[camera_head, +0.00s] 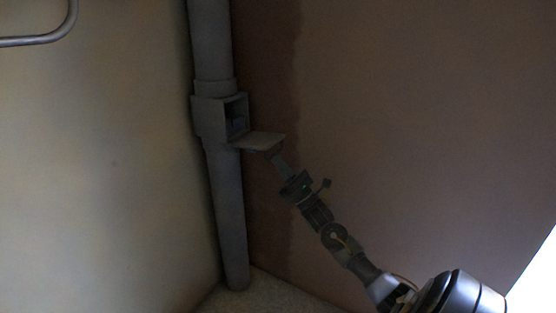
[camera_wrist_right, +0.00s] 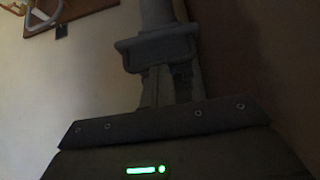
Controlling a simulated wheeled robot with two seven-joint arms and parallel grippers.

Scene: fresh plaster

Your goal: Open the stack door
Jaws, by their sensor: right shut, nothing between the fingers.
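A grey vertical pipe, the stack (camera_head: 229,215), runs down the corner. A square box (camera_head: 209,118) sits on it at mid-height, with a dark opening on its right-facing side. The stack door (camera_head: 259,141) is a flat grey flap, swung down from the opening and standing out roughly level. My right gripper (camera_head: 273,156) is shut and empty, its tip just under the flap's outer part; whether it touches is unclear. In the right wrist view the door (camera_wrist_right: 157,46) shows beyond the fingers, in front of the pipe. My left gripper is not in view.
A pale wall (camera_head: 90,160) stands left of the stack and a brown wall (camera_head: 420,120) right of it. A bent metal rail (camera_head: 40,40) is at the upper left. A speckled floor (camera_head: 270,290) shows at the bottom. The space right of the door is free except for my right arm.

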